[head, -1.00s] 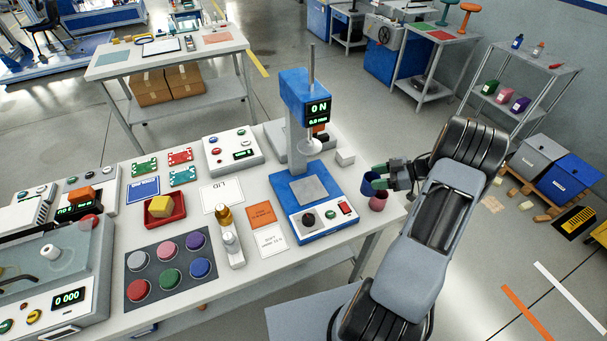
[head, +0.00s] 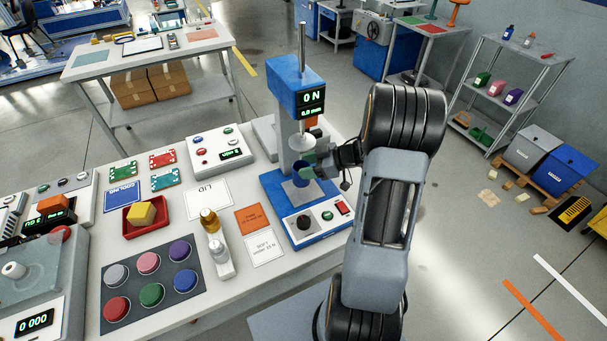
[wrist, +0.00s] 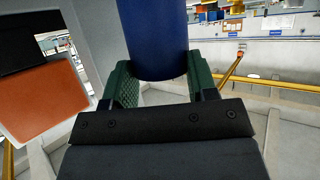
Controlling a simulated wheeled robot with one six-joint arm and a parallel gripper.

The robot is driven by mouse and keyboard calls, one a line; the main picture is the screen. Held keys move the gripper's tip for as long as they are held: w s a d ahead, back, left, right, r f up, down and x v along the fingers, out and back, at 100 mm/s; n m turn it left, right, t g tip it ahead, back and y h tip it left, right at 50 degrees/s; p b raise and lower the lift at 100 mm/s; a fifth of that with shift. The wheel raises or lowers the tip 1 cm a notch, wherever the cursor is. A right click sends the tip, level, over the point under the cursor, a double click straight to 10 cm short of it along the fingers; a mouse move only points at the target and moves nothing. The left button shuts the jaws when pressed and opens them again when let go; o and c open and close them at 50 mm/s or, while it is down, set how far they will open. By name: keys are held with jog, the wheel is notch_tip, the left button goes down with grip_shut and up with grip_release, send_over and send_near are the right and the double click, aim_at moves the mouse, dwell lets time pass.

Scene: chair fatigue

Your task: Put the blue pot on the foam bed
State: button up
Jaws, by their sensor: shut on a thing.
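The blue pot (head: 301,175) is held in my gripper (head: 311,165), at the blue test press and below its white round plate (head: 303,142). In the wrist view the blue pot (wrist: 155,38) stands between the two green fingers of my gripper (wrist: 160,80), which are shut on it. The grey square pad on the press base, which looks like the foam bed (head: 299,195), lies beneath the pot and is partly hidden by it. I cannot tell whether the pot touches the pad.
The press display (head: 312,103) reads 0 N. The press column (head: 288,145) stands just behind the pot. Left on the table are a red tray (head: 150,228) with a yellow block and a grey mat (head: 120,275) with several coloured discs. My arm hides the table's right end.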

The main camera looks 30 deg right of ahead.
jog(key=shift+a+f+b, duration=0.1)
jog(key=shift+f+b, duration=1.8)
jog(key=shift+b, duration=0.45)
jog(key=shift+r, duration=0.1)
jog(key=o, duration=1)
jog(key=shift+d+r, duration=0.15)
jog(key=shift+d, duration=0.05)
jog(key=v, duration=1.1)
jog(key=shift+s+d+r, duration=0.15)
jog(key=shift+s+d, duration=0.1)
